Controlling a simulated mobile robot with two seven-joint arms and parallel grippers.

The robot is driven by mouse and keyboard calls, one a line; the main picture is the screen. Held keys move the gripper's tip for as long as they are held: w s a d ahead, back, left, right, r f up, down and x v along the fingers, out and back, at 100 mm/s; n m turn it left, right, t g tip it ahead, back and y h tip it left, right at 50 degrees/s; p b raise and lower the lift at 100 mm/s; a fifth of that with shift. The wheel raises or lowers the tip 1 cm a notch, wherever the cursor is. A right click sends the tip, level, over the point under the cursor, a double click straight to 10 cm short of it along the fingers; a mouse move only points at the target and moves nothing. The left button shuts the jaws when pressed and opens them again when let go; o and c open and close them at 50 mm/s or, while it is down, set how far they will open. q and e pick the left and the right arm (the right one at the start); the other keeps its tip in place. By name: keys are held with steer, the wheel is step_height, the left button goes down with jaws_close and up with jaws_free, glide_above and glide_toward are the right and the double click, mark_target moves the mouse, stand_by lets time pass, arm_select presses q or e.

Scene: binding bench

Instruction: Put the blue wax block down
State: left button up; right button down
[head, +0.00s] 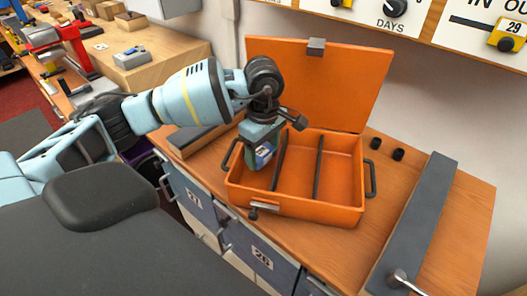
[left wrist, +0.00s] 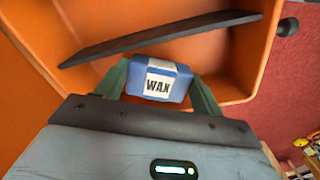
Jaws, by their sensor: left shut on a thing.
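The blue wax block (head: 264,155), with a white label reading WAX, is between the fingers of my left gripper (head: 262,160). The left wrist view shows the block (left wrist: 158,88) with one green finger on each side of it. The gripper points down into the left part of the open orange case (head: 290,206). Dark dividers (head: 319,168) split the case into compartments. In the left wrist view a divider (left wrist: 160,38) lies beyond the block. I cannot tell whether the block touches the case floor. My right gripper is in neither view.
The case's lid (head: 325,85) stands open behind it. A long grey bar (head: 418,222) lies on the wooden bench to the right, with two small black pieces (head: 387,149) near it. The other two compartments look empty. Labelled drawers (head: 262,256) are below the bench front.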

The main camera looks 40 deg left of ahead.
arm_select(q)
steer(key=shift+f, duration=0.4)
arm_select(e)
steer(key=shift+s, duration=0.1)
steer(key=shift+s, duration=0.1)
arm_select(q)
steer(key=shift+f, duration=0.5)
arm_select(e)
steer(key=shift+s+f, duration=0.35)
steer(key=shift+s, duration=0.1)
arm_select(q)
steer(key=shift+f, duration=0.1)
